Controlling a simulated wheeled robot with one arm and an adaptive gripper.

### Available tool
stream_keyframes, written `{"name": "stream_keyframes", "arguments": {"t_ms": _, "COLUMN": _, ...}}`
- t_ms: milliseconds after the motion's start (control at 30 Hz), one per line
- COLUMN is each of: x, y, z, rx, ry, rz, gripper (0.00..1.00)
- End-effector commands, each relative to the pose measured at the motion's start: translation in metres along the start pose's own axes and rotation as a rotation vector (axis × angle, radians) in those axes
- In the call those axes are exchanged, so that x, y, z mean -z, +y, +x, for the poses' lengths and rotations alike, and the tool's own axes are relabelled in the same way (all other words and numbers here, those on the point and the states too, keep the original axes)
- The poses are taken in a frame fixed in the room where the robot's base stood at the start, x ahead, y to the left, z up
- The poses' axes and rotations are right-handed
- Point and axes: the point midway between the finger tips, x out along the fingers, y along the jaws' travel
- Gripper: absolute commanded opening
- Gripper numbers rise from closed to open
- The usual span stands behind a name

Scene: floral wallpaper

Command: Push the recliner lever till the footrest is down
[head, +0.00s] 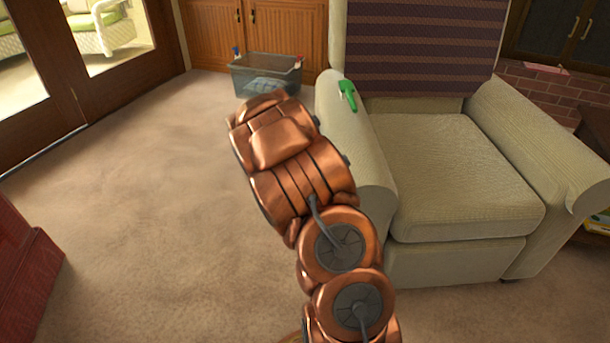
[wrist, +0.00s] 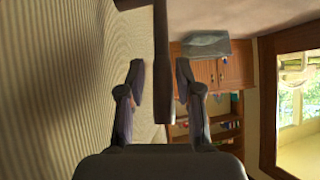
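The cream recliner (head: 455,170) stands at the right in the head view, with a striped dark cloth over its backrest. Its front panel, the footrest (head: 455,262), hangs upright below the seat, flush with the chair's front. In the wrist view, which is turned sideways, the ribbed side of the recliner (wrist: 60,90) fills the left. A dark bar, seemingly the lever (wrist: 163,50), runs down from the top edge between the fingers of my gripper (wrist: 160,80). The fingers are apart; whether either touches the bar is unclear. My arm hides the gripper and lever in the head view.
A clear grey bin (head: 266,75) stands on the carpet before wooden cabinets (head: 270,25). A green object (head: 347,95) lies on the recliner's left armrest. A red piece of furniture (head: 22,265) is at the far left. The carpet between is clear.

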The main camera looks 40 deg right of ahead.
Motion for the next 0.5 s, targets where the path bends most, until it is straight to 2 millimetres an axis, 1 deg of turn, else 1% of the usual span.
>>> {"name": "stream_keyframes", "arguments": {"t_ms": 33, "x": -0.0069, "y": 0.0056, "z": 0.0009, "rx": -0.011, "ry": -0.015, "rz": 0.001, "gripper": 0.36}}
{"name": "stream_keyframes", "arguments": {"t_ms": 200, "x": -0.0038, "y": 0.0036, "z": 0.0010, "rx": -0.006, "ry": -0.007, "rz": 0.001, "gripper": 0.54}}
{"name": "stream_keyframes", "arguments": {"t_ms": 500, "x": -0.0002, "y": 0.0011, "z": 0.0005, "rx": -0.001, "ry": 0.001, "rz": 0.001, "gripper": 0.54}}
